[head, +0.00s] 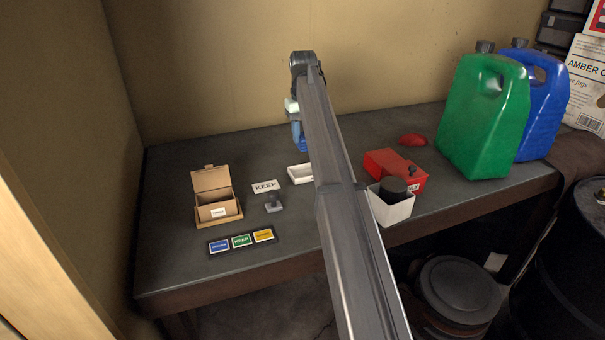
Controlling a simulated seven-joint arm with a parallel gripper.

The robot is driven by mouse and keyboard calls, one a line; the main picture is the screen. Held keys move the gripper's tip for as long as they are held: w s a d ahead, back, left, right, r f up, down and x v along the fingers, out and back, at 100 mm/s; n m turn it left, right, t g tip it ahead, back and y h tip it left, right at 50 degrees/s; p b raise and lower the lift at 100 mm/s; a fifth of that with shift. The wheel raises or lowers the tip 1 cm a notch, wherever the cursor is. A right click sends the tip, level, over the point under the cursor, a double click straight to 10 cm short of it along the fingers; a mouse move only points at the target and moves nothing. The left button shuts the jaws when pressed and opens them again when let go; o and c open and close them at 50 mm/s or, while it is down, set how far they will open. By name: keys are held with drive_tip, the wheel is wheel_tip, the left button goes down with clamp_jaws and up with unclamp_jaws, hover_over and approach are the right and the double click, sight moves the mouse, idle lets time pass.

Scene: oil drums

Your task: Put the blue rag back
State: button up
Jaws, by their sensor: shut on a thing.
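The blue rag (299,138) hangs below my gripper (294,118) at the far end of my arm. My gripper is shut on the rag and seems to hold it above the back of the dark table. My arm link covers the rag's right side and much of the middle of the table. A small white tray (298,174) lies on the table below and in front of the rag, partly hidden by my arm.
Left of my arm are an open cardboard box (217,212), a KEEP card (265,186), a grey stamp-like object (273,203) and a label strip (241,241). Right are a white bin (391,210), a red box (381,162), a red lump (413,139) and green (484,115) and blue (542,103) jugs.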

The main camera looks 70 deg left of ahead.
drive_tip(key=shift+s+a+f, duration=0.1)
drive_tip(key=shift+f, duration=4.85)
drive_tip(key=shift+f, duration=0.1)
drive_tip(key=o, duration=1.1)
wheel_tip(320, 180, up, 12)
drive_tip(key=shift+r, duration=0.15)
